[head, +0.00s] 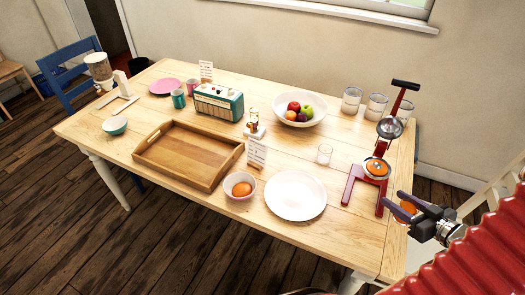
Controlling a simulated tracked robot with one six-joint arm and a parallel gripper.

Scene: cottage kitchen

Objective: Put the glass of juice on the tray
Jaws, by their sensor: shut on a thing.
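My gripper (398,203) is at the right, by the table's right edge. The wooden tray (207,184) lies empty at the left front, well away from my gripper.
A white plate (295,198) and a bowl (233,195) with an orange lie between tray and juicer. Several glass jars (376,104) stand at the back right.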

